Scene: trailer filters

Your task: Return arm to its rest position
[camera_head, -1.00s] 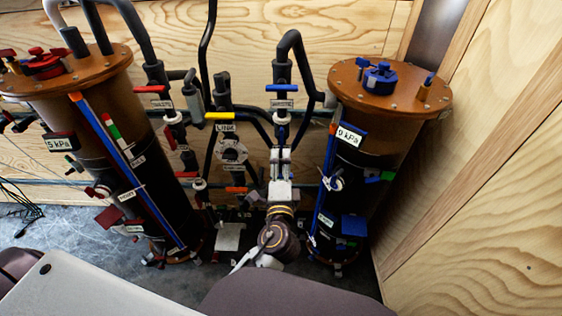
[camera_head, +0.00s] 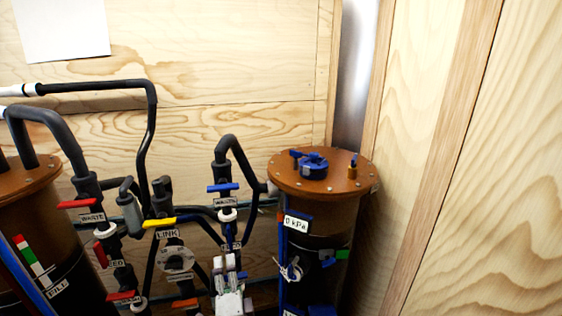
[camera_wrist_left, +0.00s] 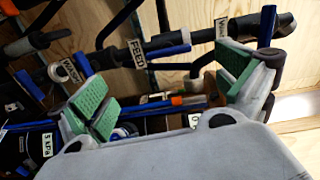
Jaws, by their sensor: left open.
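My left gripper (camera_wrist_left: 166,88) shows in the left wrist view with its two green-padded fingers wide apart and nothing between them. Pipes, a blue valve handle (camera_wrist_left: 168,51) by a FEED label and an orange-tipped part lie behind the fingers. In the head view, pale gripper-like parts (camera_head: 229,284) show at the bottom, in front of the pipes below the blue waste valve handle (camera_head: 223,188). The rest of that arm is below the picture. My right gripper is in neither view.
A brown-topped filter with a blue cap (camera_head: 312,161) stands on the right, marked 0 kPa. Another filter (camera_head: 28,184) is at the left edge. Red and yellow valve handles (camera_head: 174,222) sit between them. A wooden wall (camera_head: 480,160) closes the right side.

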